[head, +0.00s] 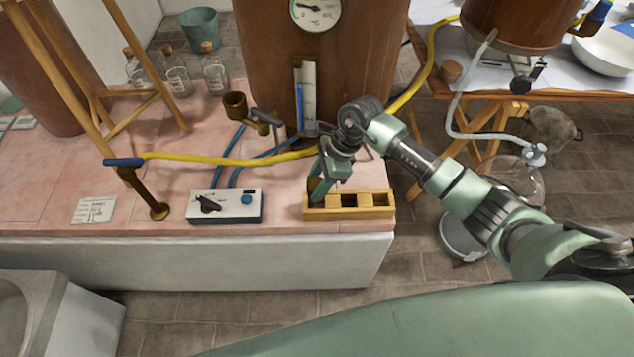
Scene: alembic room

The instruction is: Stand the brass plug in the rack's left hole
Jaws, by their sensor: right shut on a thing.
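The rack (350,213) is a low yellow wooden block with dark square holes in a row, near the front edge of the pink tiled bench. My right gripper (321,189) points down over the rack's left end and is shut on the brass plug (314,185). Only a small brownish part of the plug shows beside the fingers. The fingers hide the left hole, so I cannot tell how far the plug is in it. The middle and right holes look empty. My left gripper is not in view.
A white control box (224,207) with a black lever and blue knob stands left of the rack. A yellow hose (230,160) crosses behind them. A large brown vessel (310,60) with a gauge stands at the back. The bench ends just right of the rack.

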